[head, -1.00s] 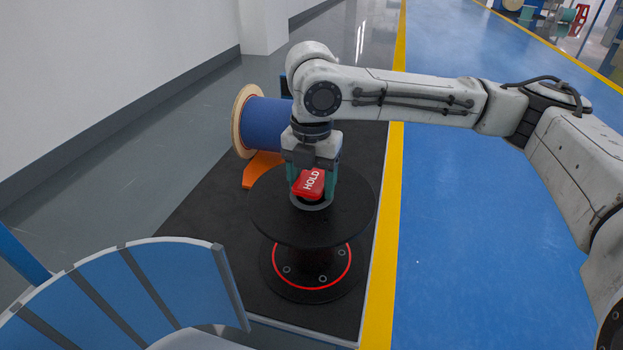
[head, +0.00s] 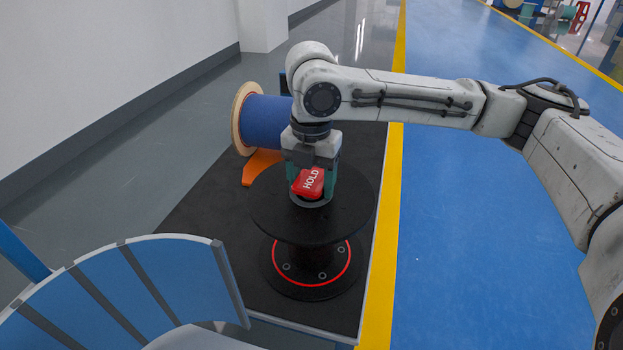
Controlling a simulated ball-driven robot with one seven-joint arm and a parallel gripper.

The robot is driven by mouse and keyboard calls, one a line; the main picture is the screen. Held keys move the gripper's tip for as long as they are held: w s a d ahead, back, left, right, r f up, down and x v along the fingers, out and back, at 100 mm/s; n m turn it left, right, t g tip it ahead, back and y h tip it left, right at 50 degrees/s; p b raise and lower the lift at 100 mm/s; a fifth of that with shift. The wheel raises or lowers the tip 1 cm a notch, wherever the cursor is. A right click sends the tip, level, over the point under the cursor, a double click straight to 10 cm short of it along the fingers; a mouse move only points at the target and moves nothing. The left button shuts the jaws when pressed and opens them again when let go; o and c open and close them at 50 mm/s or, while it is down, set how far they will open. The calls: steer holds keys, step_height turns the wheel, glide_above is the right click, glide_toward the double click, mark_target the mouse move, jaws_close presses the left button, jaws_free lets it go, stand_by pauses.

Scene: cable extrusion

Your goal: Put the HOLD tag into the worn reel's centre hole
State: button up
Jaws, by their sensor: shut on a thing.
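The HOLD tag (head: 309,183) is red with white lettering and sits between the fingers of my gripper (head: 313,188). My gripper points down and is shut on the tag, right over the middle of the black reel (head: 262,214). The reel stands upright on its lower flange, which has a red ring. A grey rim (head: 311,204) shows around the reel's centre, just below the tag. The tag's lower part is hidden, so I cannot tell how far it is inside the hole.
A blue-wound reel with a wooden flange (head: 239,118) lies behind on an orange support (head: 259,165). A blue-panelled curved piece (head: 110,290) stands at front left. A black mat (head: 205,235) lies around the reel.

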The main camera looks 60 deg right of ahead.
mark_target(313, 180)
steer(key=shift+f, duration=0.45)
steer(key=shift+s+a+f, duration=0.1)
steer(key=shift+f, duration=0.2)
steer(key=o, duration=0.8)
steer(key=shift+b, duration=0.3)
steer(key=shift+c, duration=0.2)
steer(key=r+p, duration=0.2)
steer(key=shift+d+r+p, duration=0.1)
steer(key=shift+d+p, duration=0.1)
steer(key=shift+p, duration=0.1)
step_height(313, 180, up, 9)
steer(key=p, duration=0.9)
steer(key=shift+a+r, duration=0.1)
steer(key=shift+r, duration=0.05)
